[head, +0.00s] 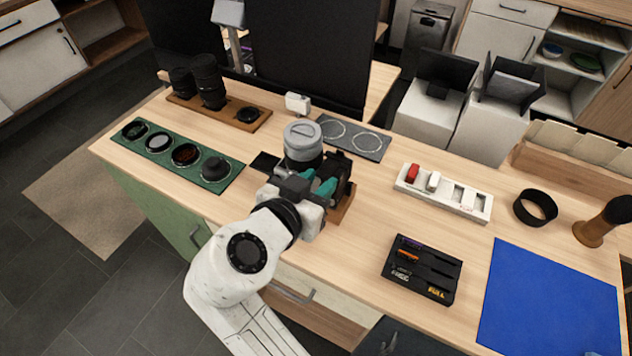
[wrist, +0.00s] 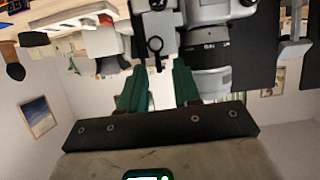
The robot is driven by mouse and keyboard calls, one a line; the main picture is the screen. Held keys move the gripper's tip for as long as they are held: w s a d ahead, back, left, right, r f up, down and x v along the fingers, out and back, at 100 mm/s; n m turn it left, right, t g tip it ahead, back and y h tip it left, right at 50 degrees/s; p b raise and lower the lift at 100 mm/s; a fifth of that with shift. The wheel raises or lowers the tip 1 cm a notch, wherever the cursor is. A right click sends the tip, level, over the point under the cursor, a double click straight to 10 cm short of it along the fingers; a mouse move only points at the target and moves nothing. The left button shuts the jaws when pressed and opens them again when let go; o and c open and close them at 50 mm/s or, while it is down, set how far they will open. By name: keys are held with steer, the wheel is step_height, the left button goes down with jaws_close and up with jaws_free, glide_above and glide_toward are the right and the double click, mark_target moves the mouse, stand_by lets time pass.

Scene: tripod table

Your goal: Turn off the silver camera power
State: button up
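The silver camera (head: 302,141) stands near the middle of the table, with a large pale-grey round part on top and black parts (head: 342,172) beside my gripper. My gripper (head: 318,181) has teal fingers and is right at the camera's near side, partly hiding it. In the wrist view, which looks upside down, the camera's silver body (wrist: 215,11) and grey-black lens (wrist: 210,72) are close to the right finger. The two fingers of my gripper (wrist: 158,78) are apart, with nothing clearly held. Contact with the camera cannot be told. I cannot make out the power switch.
A green tray (head: 226,184) of round filters lies left. A wooden tray (head: 240,125) with black lenses is behind. A grey mat (head: 372,143), a white charger (head: 466,207), a black battery case (head: 421,268) and a blue mat (head: 548,300) lie right. Bare wood shows between them.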

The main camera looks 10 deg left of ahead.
steer(key=b+v, duration=0.1)
steer(key=v, duration=0.9)
steer(key=shift+s+r, duration=0.2)
steer(key=shift+s, duration=0.15)
steer(key=shift+a, duration=0.15)
